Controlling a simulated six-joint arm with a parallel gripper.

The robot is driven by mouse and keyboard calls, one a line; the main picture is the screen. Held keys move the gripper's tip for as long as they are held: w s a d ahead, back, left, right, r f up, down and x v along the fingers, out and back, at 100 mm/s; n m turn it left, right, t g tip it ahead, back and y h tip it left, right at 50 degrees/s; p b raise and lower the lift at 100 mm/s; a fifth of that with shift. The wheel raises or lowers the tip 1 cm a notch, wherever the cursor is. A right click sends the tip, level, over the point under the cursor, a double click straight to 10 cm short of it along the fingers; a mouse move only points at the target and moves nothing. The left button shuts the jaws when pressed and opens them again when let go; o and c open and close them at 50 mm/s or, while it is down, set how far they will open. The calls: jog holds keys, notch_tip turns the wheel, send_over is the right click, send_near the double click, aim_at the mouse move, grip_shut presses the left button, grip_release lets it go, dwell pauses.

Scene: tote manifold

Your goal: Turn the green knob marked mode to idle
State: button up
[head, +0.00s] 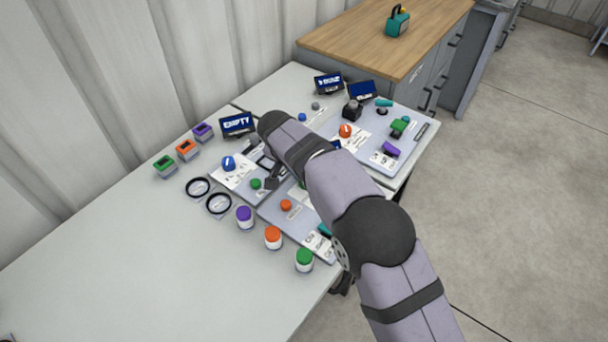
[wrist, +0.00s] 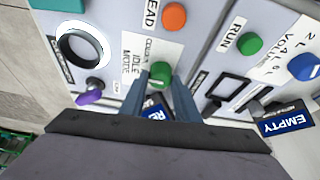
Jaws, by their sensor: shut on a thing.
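In the wrist view, the green knob (wrist: 159,72) sits on a grey panel beside a white label (wrist: 135,62) with IDLE and MODE printed on it. A pale pointer line shows on the knob, but its exact setting is too small to tell. My gripper (wrist: 161,82) has its two blue-grey fingers on either side of the knob, shut on it.
A screen (wrist: 285,120) reads EMPTY. In the head view, the table's (head: 130,270) left front is clear.

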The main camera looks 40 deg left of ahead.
dwell(0.3)
jog(key=o, duration=1)
jog(key=shift+o, duration=0.2)
jog(key=b+v, duration=0.1)
jog(key=v, duration=0.6)
jog(key=shift+r, duration=0.2)
